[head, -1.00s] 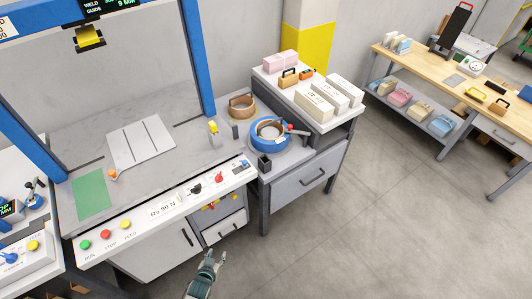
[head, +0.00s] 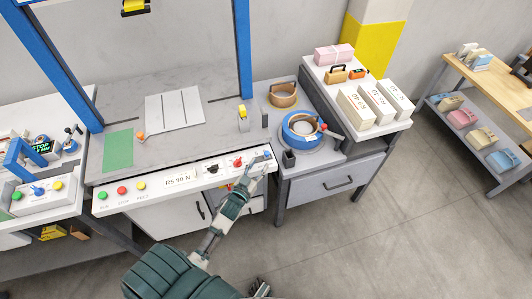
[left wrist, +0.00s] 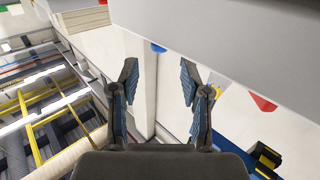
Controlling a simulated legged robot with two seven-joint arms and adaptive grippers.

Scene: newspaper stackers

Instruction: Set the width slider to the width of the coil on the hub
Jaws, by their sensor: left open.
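The control panel (head: 215,172) runs along the front of the strapping machine. A small blue knob (head: 267,154) sits at its right end, apparently the width slider; its scale is too small to read. It seems to show in the left wrist view as a blue tip (left wrist: 158,47) beyond the fingers. My left gripper (head: 256,166) is over the panel's right end, just in front of the blue knob. In the left wrist view its fingers (left wrist: 159,80) are apart with nothing between them. A blue round holder (head: 287,136) carries a coil ring.
A tan coil (head: 283,95) lies behind the blue holder. A red knob (head: 237,162) and black knob (head: 211,168) stand left of the gripper. A dark square cup (head: 289,158) is close on the right. White boxes (head: 357,105) stand on the side cabinet.

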